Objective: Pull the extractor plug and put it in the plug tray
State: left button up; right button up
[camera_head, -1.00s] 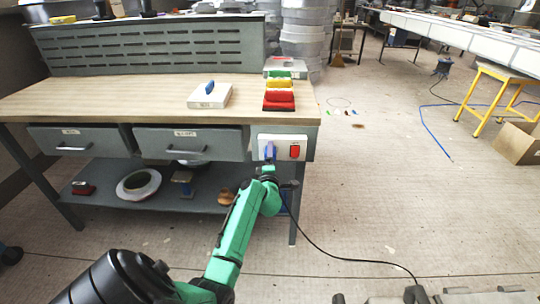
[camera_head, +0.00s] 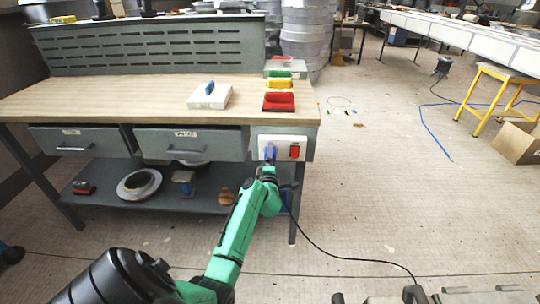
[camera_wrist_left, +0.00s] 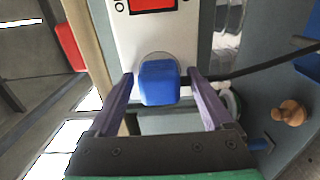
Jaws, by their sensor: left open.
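The blue extractor plug (camera_head: 270,152) sits in the white socket panel on the bench front, left of a red part (camera_head: 294,151). In the left wrist view the plug (camera_wrist_left: 158,83) is in front of the round socket. My left gripper (camera_wrist_left: 161,80) is open, with one finger on each side of the plug and a visible gap to each. In the head view the left gripper (camera_head: 270,163) is at the panel, just below the plug. I cannot tell for sure which container is the plug tray; a red bin (camera_head: 279,102) stands on the bench's right end. My right gripper is not seen.
Yellow (camera_head: 279,83) and green (camera_head: 280,74) items stand behind the red bin. A white block (camera_head: 209,100) with a blue piece on top lies to their left. Two drawers are beside the panel. A dark cable runs across the floor. The bench's left half is clear.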

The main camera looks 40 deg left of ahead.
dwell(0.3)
pick_arm(q)
grip_shut()
jog(key=shift+d, duration=0.1)
jog(key=shift+p+v, duration=1.45)
jog(key=shift+v, duration=1.5)
